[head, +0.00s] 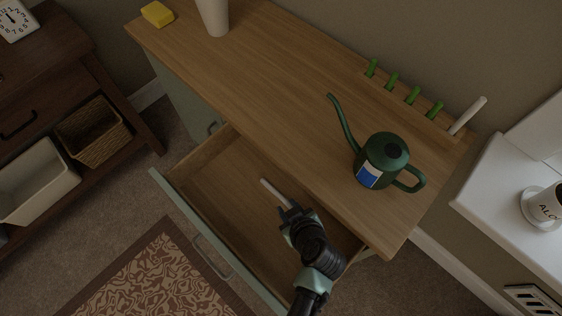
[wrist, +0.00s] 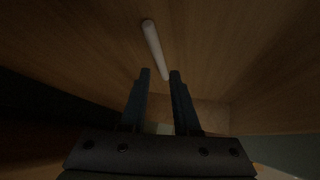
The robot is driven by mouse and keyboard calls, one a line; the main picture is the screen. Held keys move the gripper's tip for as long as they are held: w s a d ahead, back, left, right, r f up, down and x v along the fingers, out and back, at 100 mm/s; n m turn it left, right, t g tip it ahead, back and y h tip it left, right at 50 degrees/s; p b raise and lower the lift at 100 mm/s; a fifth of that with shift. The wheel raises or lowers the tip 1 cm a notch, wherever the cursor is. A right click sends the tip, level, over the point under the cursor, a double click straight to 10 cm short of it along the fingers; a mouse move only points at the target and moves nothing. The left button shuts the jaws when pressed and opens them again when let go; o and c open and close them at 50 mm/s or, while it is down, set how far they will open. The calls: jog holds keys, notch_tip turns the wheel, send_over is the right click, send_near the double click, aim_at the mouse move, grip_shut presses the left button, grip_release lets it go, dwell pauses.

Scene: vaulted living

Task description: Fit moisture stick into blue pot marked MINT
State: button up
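A pale rod (head: 276,193), which may be the moisture stick, lies in the open drawer (head: 222,189). In the wrist view the rod (wrist: 154,48) lies just beyond my fingertips, roughly in line with the gap between them. My gripper (head: 291,212) reaches down into the drawer near the rod's lower end. In the wrist view my gripper (wrist: 160,73) has its two fingers apart with nothing between them. Another pale stick (head: 467,116) leans at the right end of the cabinet top. No blue pot marked MINT is in view.
A green watering can (head: 384,153) stands on the wooden cabinet top (head: 270,75), near several green pegs (head: 413,95). The drawer walls surround my gripper.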

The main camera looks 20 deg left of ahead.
aim_at(281, 198)
jog(key=shift+b+x, duration=0.4)
jog(key=shift+x, duration=2.4)
grip_shut()
